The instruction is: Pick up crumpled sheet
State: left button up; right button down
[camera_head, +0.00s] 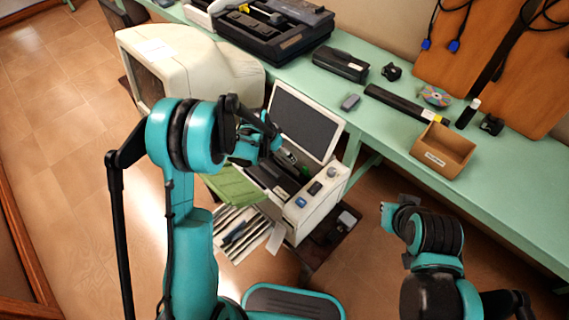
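I cannot make out a clearly crumpled sheet. An open white office machine (318,203) stands below the table edge, with its dark-faced lid (305,122) raised. Pale, striped sheets (258,238) stick out at its lower left, and a green panel or sheet (232,188) lies above them. My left gripper (262,143) is at the machine's upper left, beside the raised lid. Its fingers are small and partly hidden by my arm, so its opening is unclear. My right gripper (388,214) is right of the machine, away from it, with its fingers hard to read.
A green table (385,145) runs along the back. Wooden boards (470,40) with cables lean behind. Open tiled floor lies at left.

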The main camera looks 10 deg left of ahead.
pick_arm(q)
jog(key=shift+x, duration=0.9)
jog(key=shift+r, duration=0.2)
jog(key=shift+c, duration=0.6)
jog(key=c, duration=0.7)
pick_arm(e)
jog(key=shift+f, duration=0.3)
